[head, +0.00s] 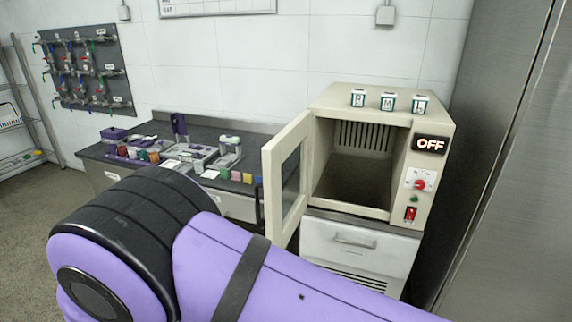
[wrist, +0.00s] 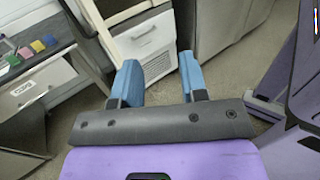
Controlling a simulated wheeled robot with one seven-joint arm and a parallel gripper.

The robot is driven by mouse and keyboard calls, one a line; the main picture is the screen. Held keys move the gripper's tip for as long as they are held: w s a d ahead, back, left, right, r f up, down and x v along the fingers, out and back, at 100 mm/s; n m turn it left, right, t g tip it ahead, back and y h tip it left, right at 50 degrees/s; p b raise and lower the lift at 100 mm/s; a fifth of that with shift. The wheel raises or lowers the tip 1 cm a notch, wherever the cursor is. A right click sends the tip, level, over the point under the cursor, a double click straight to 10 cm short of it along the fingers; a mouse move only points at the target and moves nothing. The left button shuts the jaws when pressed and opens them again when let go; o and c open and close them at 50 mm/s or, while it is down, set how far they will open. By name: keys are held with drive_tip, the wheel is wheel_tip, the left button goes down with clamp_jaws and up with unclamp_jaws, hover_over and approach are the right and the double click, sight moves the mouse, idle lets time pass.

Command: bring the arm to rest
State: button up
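My arm (head: 240,262) crosses the bottom of the head view, with purple links and black bands. My gripper is outside the head view. In the wrist view my gripper (wrist: 158,84) shows two blue fingers standing well apart, with nothing between them. Floor and the front of a white drawer unit (wrist: 145,38) show beyond the fingers. The gripper touches nothing that I can see.
A beige machine (head: 375,150) stands with its door (head: 287,180) swung open, its chamber empty and its sign reading OFF. A dark bench (head: 235,185) with several small items is on the left. A tall steel cabinet (head: 510,150) stands on the right.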

drive_tip(key=w+d+r+m+g+y, duration=0.1)
drive_tip(key=w+d+r+m+g, duration=0.2)
drive_tip(key=w+d+r+g, duration=0.25)
drive_tip(key=w+d+r+m+g+y, duration=0.1)
drive_tip(key=w+d+r+m+g, duration=0.2)
drive_tip(key=d+r, duration=0.45)
drive_tip(key=w+d+r+m+g+y, duration=0.2)
drive_tip(key=d+r+m+y, duration=0.3)
drive_tip(key=d+r, duration=0.8)
drive_tip(key=s+d+r+m+y, duration=0.2)
drive_tip(key=s+d+r+m, duration=0.1)
drive_tip(key=d, duration=0.3)
drive_tip(key=s+d+r+m+y, duration=0.2)
drive_tip(key=d+r+m, duration=0.1)
drive_tip(key=d, duration=0.4)
drive_tip(key=s+d+r+m+t+y, duration=0.3)
drive_tip(key=s+d+m+t, duration=0.2)
drive_tip(key=s+d+m, duration=0.3)
drive_tip(key=s+d, duration=0.1)
drive_tip(key=s, duration=0.3)
drive_tip(key=shift+y, duration=0.3)
drive_tip(key=shift+r, duration=0.1)
